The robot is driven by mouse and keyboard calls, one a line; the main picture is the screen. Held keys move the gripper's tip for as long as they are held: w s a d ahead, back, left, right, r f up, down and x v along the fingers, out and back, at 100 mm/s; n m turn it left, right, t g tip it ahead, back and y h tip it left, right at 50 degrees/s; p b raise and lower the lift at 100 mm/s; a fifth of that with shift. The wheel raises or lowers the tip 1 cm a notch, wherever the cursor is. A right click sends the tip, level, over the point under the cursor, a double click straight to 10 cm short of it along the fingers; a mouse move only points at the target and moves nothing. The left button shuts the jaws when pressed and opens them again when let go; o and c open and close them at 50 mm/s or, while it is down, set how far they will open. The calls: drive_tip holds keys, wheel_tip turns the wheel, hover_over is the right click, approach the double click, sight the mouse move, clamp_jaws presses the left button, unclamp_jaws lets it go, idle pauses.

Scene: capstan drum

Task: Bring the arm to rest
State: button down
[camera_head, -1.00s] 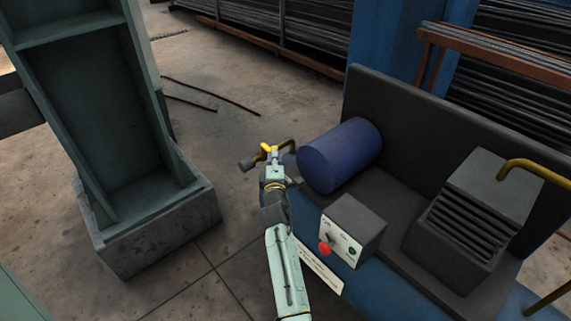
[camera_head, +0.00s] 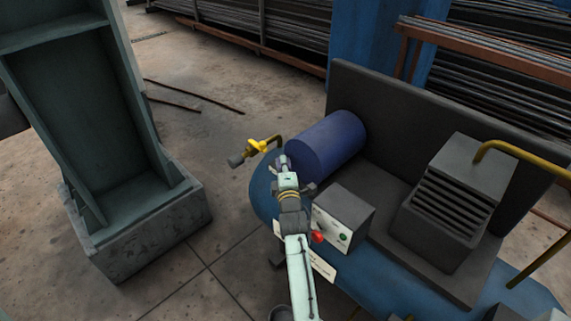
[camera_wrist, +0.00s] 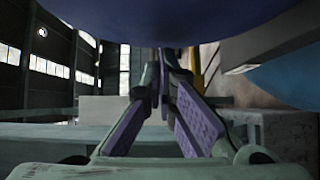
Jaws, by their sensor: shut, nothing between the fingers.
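My arm (camera_head: 300,275) reaches up from the bottom middle of the head view. My gripper (camera_head: 283,163) is at its end, just left of the near end of the dark blue drum (camera_head: 328,142). In the wrist view, the purple-padded fingers of my gripper (camera_wrist: 163,68) come together with nothing between them, and a dark blue round surface (camera_wrist: 160,20) fills the top. A yellow-handled valve (camera_head: 256,147) on a bent pipe is apart from the gripper, to its left. Whether the gripper touches the drum cannot be told.
A grey control box (camera_head: 342,218) with red and green buttons stands close to the right of my arm. Beyond it is a ribbed grey housing (camera_head: 448,205). A green column (camera_head: 95,130) on a concrete block (camera_head: 140,235) stands left. Floor between is open.

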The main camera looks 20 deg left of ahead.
drive_tip(key=shift+d, duration=0.35)
idle(0.3)
